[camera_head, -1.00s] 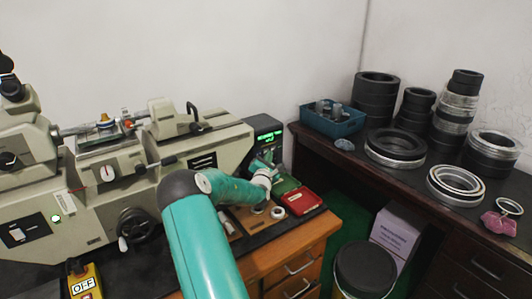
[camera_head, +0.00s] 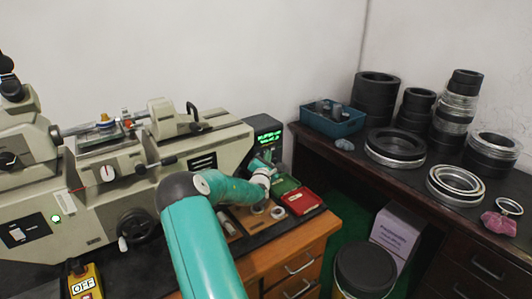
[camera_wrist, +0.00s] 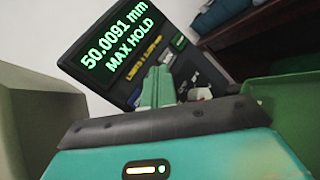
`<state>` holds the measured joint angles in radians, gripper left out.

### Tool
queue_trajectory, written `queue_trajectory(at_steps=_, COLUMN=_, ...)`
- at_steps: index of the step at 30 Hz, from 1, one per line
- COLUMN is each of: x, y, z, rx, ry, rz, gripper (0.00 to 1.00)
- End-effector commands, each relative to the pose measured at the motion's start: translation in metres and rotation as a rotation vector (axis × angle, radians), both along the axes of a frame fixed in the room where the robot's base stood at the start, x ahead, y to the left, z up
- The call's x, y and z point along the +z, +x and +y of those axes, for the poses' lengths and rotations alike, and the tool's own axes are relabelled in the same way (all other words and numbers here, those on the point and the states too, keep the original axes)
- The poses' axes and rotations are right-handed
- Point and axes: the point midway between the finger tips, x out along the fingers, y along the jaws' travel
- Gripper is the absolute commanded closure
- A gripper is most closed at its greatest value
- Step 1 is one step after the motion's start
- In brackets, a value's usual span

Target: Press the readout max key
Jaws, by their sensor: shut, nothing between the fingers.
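The readout (camera_head: 267,137) is a dark box with a lit green screen at the right end of the machine. In the wrist view the readout (camera_wrist: 118,50) shows "50.0091 mm" and "MAX HOLD" in green. Below the screen are a line of small yellow text and a row of keys, with a blue key (camera_wrist: 134,97) left of my fingers. My gripper (camera_wrist: 160,84) is shut and empty, its green fingers in front of the key panel and hiding part of it. I cannot tell which key the fingertips are at or whether they touch it. In the head view my arm reaches to the readout's front.
The grey measuring machine (camera_head: 110,165) fills the left. A red case (camera_head: 301,201) and small rings lie on the wooden cabinet (camera_head: 285,248) below the readout. A blue bin (camera_head: 333,124) and several bearing rings stand on the dark bench at right.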

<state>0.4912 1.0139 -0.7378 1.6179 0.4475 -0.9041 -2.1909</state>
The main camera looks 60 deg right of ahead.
Motion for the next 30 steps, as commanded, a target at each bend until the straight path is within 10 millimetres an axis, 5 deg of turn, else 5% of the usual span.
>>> queue_trajectory(at_steps=30, x=0.0, y=-0.017, z=0.009, rx=0.0, ry=0.0, rz=0.001, gripper=1.0)
